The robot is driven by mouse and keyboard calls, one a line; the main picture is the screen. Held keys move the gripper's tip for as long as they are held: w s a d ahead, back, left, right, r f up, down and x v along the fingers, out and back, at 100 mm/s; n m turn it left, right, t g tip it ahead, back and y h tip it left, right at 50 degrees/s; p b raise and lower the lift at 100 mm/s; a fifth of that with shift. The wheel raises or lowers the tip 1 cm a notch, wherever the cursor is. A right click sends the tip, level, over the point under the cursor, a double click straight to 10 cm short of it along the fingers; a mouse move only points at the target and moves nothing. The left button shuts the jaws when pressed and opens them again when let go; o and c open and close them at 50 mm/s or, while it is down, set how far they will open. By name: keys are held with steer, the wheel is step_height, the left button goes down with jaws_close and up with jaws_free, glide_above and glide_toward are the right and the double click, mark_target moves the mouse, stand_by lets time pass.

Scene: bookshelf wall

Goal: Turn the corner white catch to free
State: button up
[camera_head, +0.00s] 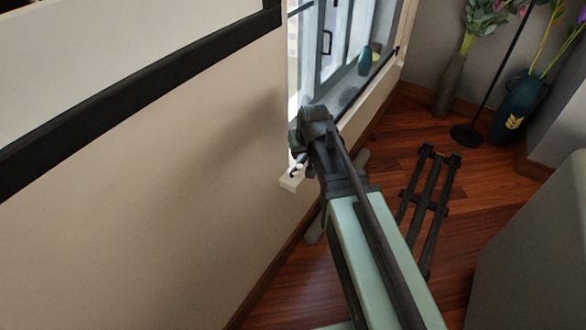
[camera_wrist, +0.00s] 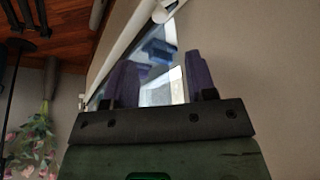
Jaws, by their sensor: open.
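My gripper (camera_head: 298,166) is at the near lower corner of the window, close to the wall edge, at the far end of my arm in the head view. In the wrist view my gripper (camera_wrist: 161,64) shows two dark purple fingers spread apart, with window glass visible between them and nothing held. A small white rounded piece (camera_wrist: 160,14) sits on the white window frame (camera_wrist: 126,38), beyond the fingertips and apart from them. It may be the white catch, but its setting cannot be told. In the head view my gripper largely hides this corner.
A beige wall (camera_head: 190,170) lies left of the window. A blue vase (camera_head: 365,60) stands by the glass. A dark rack (camera_head: 428,200) lies on the wooden floor, with a brown vase (camera_head: 449,85) and a teal vase (camera_head: 516,108) behind.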

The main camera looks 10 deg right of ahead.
mark_target(300, 166)
steer(key=b+x, duration=1)
steer(key=x, duration=0.1)
steer(key=shift+s+r, duration=0.1)
steer(key=c, duration=0.9)
steer(key=n, duration=0.2)
steer(key=n+y, duration=0.1)
steer(key=n, duration=0.1)
steer(key=shift+d+n+g+y, duration=0.15)
steer(key=shift+n+g+y, duration=0.15)
steer(key=o, duration=0.9)
